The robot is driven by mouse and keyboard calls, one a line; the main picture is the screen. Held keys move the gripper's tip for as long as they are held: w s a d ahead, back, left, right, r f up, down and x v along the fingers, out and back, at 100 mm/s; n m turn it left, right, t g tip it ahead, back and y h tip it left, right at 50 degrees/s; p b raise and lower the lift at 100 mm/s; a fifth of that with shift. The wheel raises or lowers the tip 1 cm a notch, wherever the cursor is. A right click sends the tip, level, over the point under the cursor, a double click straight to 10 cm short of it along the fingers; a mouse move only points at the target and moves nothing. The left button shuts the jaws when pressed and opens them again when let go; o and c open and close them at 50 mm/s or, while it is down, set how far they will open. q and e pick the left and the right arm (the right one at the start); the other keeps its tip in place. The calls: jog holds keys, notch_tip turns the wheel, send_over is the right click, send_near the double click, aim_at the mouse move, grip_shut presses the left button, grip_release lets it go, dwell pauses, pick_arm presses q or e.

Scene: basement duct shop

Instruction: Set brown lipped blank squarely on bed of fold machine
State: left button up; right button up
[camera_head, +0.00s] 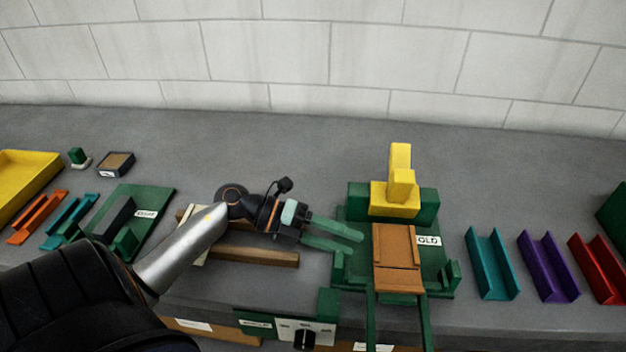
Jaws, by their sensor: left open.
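The brown lipped blank (396,245) lies flat on the bed of the green fold machine (441,265), below the yellow block. Its sides look roughly in line with the bed; a small skew cannot be ruled out. A raised line crosses it near its front end. My left gripper (356,242) is open and empty, its green fingers pointing right. The fingertips are just left of the blank, over the machine's left side, and look apart from the blank. My right gripper is not in view.
A wooden rack (260,256) is under my left arm. Teal (491,264), purple (547,267) and red (597,268) channels stand at right. A green plate (152,205), orange and teal channels and a yellow tray (25,175) are at left.

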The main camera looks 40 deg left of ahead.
pick_arm(q)
jog(key=b+v, duration=0.1)
jog(key=v, duration=0.7)
jog(key=shift+s+a+r, duration=0.1)
jog(key=shift+a, duration=0.05)
jog(key=shift+s, duration=0.1)
